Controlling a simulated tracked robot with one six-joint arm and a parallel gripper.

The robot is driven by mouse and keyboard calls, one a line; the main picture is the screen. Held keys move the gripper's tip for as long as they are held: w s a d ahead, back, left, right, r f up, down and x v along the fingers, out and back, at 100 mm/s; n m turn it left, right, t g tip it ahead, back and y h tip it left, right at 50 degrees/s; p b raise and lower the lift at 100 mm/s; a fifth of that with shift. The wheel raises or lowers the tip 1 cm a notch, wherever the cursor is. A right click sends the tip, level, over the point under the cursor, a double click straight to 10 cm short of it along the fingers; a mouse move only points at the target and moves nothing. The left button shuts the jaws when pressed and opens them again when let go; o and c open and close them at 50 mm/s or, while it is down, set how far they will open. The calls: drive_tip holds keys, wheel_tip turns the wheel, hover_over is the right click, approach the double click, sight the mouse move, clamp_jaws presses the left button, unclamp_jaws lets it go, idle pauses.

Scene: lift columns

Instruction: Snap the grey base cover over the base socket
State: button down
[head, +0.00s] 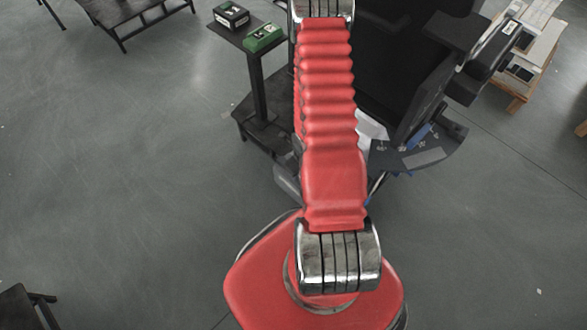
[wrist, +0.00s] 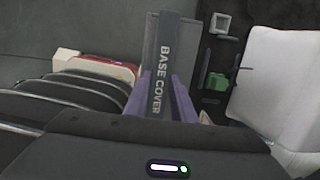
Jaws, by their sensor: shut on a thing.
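The grey base cover (wrist: 164,40), a flat strip lettered "BASE COVER", points away from me in the wrist view. My gripper (wrist: 158,102) is shut on its near end; purple-grey finger parts show on both sides of it. To the right of the cover is a dark surface with a pale square frame (wrist: 220,23) and a small green part (wrist: 217,81). I cannot tell whether either belongs to the base socket. No contact between the cover and these parts is visible. In the head view my red arm hides my gripper and the cover.
A white panel (wrist: 278,82) stands at the right of the wrist view. In the head view, a tall black structure (head: 395,70) stands beyond my arm, with a tool tray (head: 425,155) beside it.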

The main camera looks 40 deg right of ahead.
drive_tip(key=shift+w+a, duration=0.1)
drive_tip(key=w+d+f, duration=0.1)
drive_tip(key=d+f, duration=0.2)
drive_tip(key=d, duration=0.7)
drive_tip(key=d+f, duration=0.3)
drive_tip(key=d, duration=0.7)
drive_tip(key=shift+w, duration=0.35)
idle(2.0)
drive_tip(key=shift+a+f, duration=0.1)
drive_tip(key=shift+f, duration=0.35)
idle(1.6)
drive_tip(key=c, duration=1.4)
unclamp_jaws()
drive_tip(key=shift+o, duration=0.3)
